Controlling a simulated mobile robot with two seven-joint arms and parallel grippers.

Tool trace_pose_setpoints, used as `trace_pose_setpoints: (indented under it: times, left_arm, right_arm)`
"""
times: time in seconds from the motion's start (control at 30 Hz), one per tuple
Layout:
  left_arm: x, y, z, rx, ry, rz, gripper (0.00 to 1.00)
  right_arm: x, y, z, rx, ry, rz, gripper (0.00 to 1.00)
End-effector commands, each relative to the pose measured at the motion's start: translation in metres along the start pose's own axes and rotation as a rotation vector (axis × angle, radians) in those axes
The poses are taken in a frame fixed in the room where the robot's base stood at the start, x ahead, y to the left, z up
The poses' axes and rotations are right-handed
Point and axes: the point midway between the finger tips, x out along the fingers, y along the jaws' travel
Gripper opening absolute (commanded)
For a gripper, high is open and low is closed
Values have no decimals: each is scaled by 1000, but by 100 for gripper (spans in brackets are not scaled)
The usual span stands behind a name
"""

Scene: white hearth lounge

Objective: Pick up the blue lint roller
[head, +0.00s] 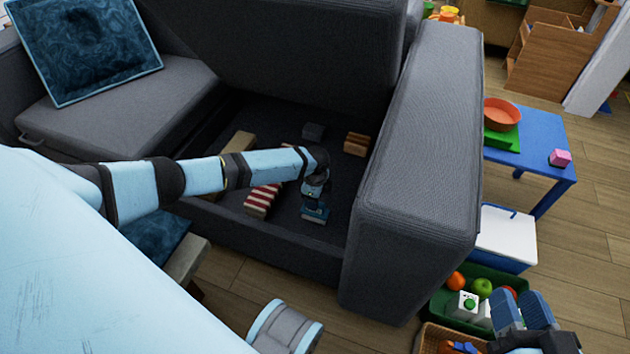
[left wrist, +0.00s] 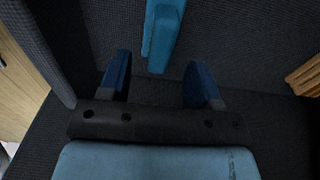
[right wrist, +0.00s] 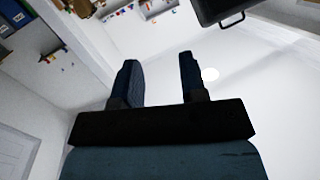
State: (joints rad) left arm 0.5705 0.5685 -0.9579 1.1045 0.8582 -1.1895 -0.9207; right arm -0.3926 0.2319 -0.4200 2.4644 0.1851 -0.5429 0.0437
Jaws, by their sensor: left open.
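A blue bar-like object (left wrist: 160,35), apparently the lint roller, shows at the top of the left wrist view. Its near end is just ahead of the gap between my left gripper's fingers. My left gripper (left wrist: 157,78) is open, with nothing clearly between its fingers. In the head view my left arm reaches down into the sofa's open storage box, and the left gripper (head: 315,212) is low inside it; I cannot separate the roller from the gripper there. My right gripper (head: 519,298) is open and empty at the lower right; it also shows in the right wrist view (right wrist: 158,75).
The raised sofa seat (head: 300,60) stands behind the storage box. The thick armrest (head: 420,150) bounds it on the right. A green crate (head: 437,301) is near my right gripper.

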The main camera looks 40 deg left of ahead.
Motion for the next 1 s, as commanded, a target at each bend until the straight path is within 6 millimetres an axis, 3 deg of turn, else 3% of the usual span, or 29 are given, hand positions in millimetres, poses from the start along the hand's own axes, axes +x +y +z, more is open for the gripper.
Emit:
trace_pose_setpoints:
  times: [0.03, 0.2, 0.47, 0.7, 1.0]
  left_arm:
    - [14, 0, 2, 0, 0, 0, 57]
    - [37, -1, 3, -1, 0, 1, 57]
    - [37, -1, 2, 0, 1, -1, 57]
    - [38, -1, 3, 0, 0, 0, 2]
    - [36, -1, 3, 0, 0, -1, 0]
  right_arm:
    - [2, 4, 7, -28, 12, 0, 39]
    - [7, 13, -1, -135, 73, 3, 39]
    - [7, 14, -5, -154, 82, 5, 39]
    - [6, 13, -4, -153, 80, 5, 39]
    - [6, 13, -5, -152, 80, 5, 39]
